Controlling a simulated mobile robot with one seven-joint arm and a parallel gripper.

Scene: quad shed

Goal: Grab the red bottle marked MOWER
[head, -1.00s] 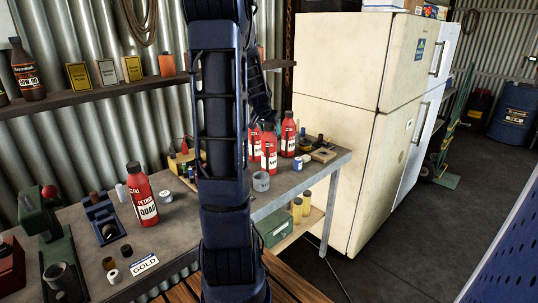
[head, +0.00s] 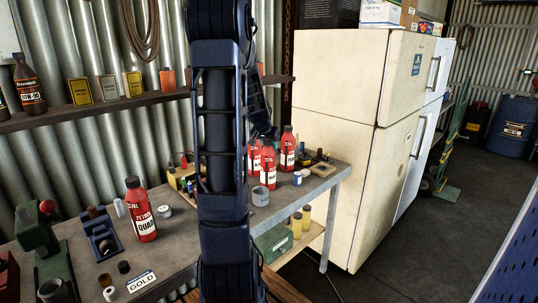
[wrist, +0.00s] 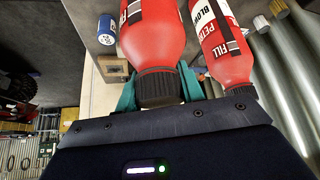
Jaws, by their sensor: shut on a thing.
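My gripper (wrist: 157,88) has its teal fingers on either side of the black cap of a red bottle (wrist: 152,38) in the wrist view. It is shut on this bottle. The visible part of its label does not show a readable name. Another red bottle (wrist: 222,45), with a label beginning "BLOW", stands close beside it on the right. In the head view, red bottles cluster on the bench: a front one (head: 268,170), one at right (head: 288,150) and one partly behind my arm (head: 254,160). My arm hides most of the gripper there, so I cannot tell which is held.
A red bottle marked QUAD (head: 141,212) stands left on the bench (head: 185,240). The cream fridge (head: 340,130) is right of the bench; the corrugated wall is behind.

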